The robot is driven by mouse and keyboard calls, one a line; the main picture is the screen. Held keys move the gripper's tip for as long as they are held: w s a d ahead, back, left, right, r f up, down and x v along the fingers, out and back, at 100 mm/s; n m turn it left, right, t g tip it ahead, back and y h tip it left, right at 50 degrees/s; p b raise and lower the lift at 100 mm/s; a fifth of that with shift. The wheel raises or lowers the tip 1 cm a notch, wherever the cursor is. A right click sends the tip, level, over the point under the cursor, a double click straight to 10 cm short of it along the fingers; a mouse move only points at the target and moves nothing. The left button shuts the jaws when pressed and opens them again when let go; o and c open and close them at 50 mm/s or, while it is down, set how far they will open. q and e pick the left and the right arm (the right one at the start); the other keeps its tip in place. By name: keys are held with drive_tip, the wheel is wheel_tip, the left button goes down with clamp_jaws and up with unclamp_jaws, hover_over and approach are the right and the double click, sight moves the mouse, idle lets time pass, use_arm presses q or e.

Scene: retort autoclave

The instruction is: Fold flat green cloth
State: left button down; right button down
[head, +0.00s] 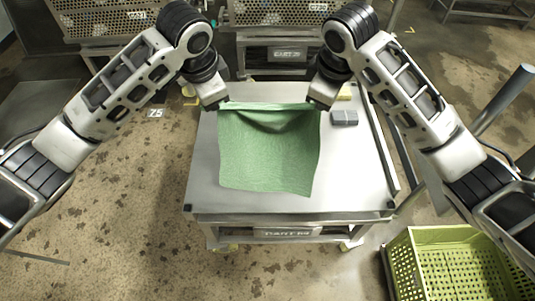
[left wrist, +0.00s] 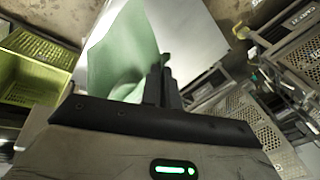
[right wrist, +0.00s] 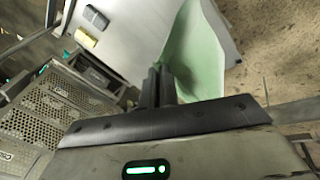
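The green cloth (head: 268,155) lies over the white cart top (head: 355,180). Its far edge is raised and sags in a fold between my two grippers, while its near part spreads toward the front. My left gripper (head: 222,104) is at the far left corner, and its fingers are together on the cloth (left wrist: 130,55) in the left wrist view. My right gripper (head: 314,105) is at the far right corner. In the right wrist view its fingers are closed at the edge of the cloth (right wrist: 198,50). The fingertips are partly hidden.
A grey block (head: 344,118) and a yellow item (head: 345,92) lie on the cart right of the cloth. A yellow-green crate (head: 455,262) stands at the lower right. Metal carts with perforated baskets (head: 275,12) stand behind. The cart's front strip is clear.

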use_arm(q)
drive_tip(key=shift+a+f, duration=0.15)
drive_tip(key=shift+a, duration=0.05)
use_arm(e)
drive_tip(key=shift+d+f, duration=0.15)
idle(0.4)
